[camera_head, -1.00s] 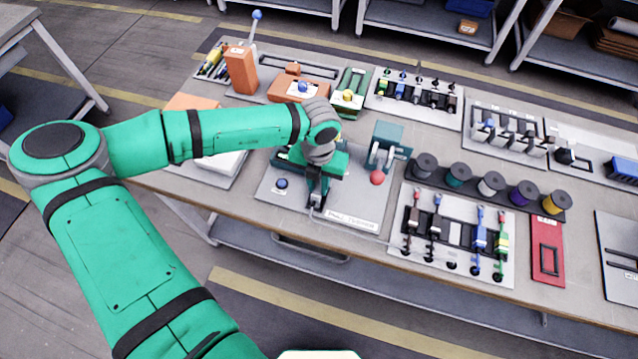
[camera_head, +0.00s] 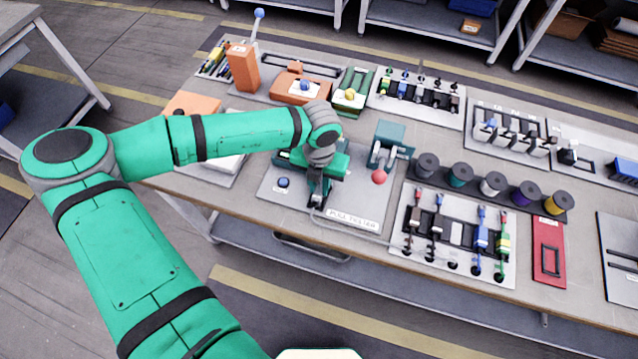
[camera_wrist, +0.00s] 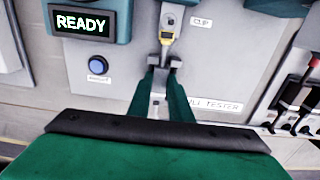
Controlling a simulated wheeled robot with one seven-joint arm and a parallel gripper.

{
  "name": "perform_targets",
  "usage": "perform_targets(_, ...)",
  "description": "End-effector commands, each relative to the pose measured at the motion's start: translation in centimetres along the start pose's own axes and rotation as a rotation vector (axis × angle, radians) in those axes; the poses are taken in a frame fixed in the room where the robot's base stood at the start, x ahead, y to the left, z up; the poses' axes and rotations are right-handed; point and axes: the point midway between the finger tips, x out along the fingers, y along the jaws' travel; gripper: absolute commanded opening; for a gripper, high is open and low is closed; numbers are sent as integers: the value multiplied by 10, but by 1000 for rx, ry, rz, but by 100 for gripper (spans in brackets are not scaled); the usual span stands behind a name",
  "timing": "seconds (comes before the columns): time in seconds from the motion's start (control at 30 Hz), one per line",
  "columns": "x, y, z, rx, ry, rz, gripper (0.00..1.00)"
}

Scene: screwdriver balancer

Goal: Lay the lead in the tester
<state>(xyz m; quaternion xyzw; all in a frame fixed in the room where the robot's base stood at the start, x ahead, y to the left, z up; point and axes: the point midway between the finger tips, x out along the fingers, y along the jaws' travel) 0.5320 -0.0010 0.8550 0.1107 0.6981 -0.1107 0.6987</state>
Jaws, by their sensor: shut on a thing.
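The tester is a grey plate (camera_head: 268,196) labelled "PULL TESTER", with a dark teal housing whose display (camera_wrist: 83,22) reads READY. A blue button (camera_wrist: 99,65) sits below the display, and a label reading "CLIP" (camera_wrist: 201,21) is to the right. My gripper (camera_wrist: 161,63) is over the plate, pointing down, and shut on the lead. The lead's yellow sleeve (camera_wrist: 167,40) and metal end stick out past the fingertips, toward the housing. In the head view my gripper (camera_head: 317,195) hides the lead's end. I cannot tell whether the end touches the tester.
A red-knobbed lever (camera_head: 379,177) stands on the tester, right of my gripper. A row of wire spools (camera_head: 491,184) and a rack of coloured connectors (camera_head: 456,235) are farther right.

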Motion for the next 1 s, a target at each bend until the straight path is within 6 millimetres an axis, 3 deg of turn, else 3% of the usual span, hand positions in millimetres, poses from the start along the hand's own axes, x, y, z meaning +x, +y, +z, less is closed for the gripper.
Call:
perform_targets(0.17,0,-2,0,3,0,0,0)
perform_targets(0.2,0,-1,0,3,0,0,21)
perform_targets(0.3,0,0,0,0,0,0,40)
perform_targets(0.67,-4,2,0,-4,-1,0,40)
perform_targets(1.0,-59,1,0,-2,-2,0,40)
